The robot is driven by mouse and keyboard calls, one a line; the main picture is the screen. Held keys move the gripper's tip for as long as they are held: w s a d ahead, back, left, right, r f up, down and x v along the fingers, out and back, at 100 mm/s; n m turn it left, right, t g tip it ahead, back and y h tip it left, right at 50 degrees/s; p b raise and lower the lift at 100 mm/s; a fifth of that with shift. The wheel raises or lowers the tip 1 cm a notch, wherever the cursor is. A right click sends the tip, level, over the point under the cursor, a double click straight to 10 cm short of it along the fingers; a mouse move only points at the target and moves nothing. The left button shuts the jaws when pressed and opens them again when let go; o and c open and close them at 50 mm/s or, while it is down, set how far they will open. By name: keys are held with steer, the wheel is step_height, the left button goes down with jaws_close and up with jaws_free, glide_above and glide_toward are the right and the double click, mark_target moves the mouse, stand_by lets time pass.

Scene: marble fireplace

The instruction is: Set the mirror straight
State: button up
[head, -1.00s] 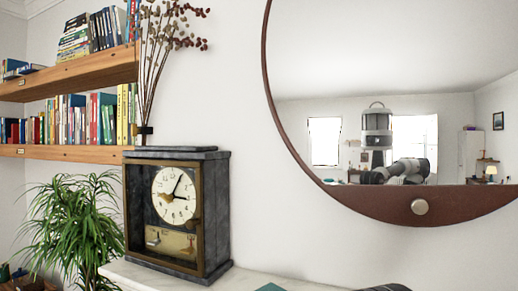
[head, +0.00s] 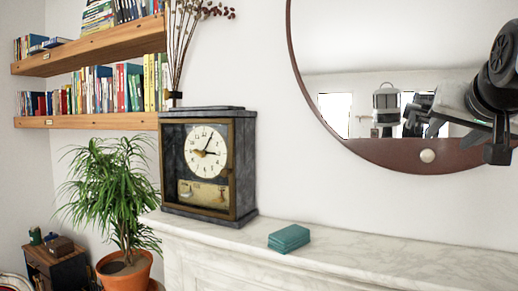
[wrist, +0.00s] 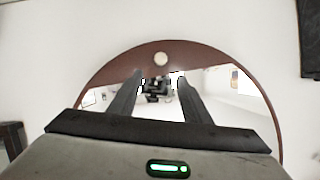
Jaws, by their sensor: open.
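The round mirror (head: 375,80) hangs on the white wall above the mantel. It has a thin brown rim and a brown band across its bottom (head: 385,153) with a pale round knob (head: 428,156). Its right side is cut off in the head view, so I cannot tell its tilt. Nothing is between the fingers. I cannot tell whether they touch the mirror.
A marble mantel (head: 350,250) runs below the mirror. A dark clock (head: 208,165) and teal box (head: 289,238) stand on it. Left are bookshelves (head: 90,122), a potted plant (head: 115,200) and a small dark cabinet (head: 55,265). The mantel's right part is clear.

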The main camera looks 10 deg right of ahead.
mark_target(428, 153)
steer(key=x, duration=1.3)
steer(key=shift+w+d+f+p, duration=0.1)
steer(key=shift+w+p, duration=0.05)
steer(key=shift+p, duration=0.2)
steer(key=shift+c, duration=0.4)
jaws_close()
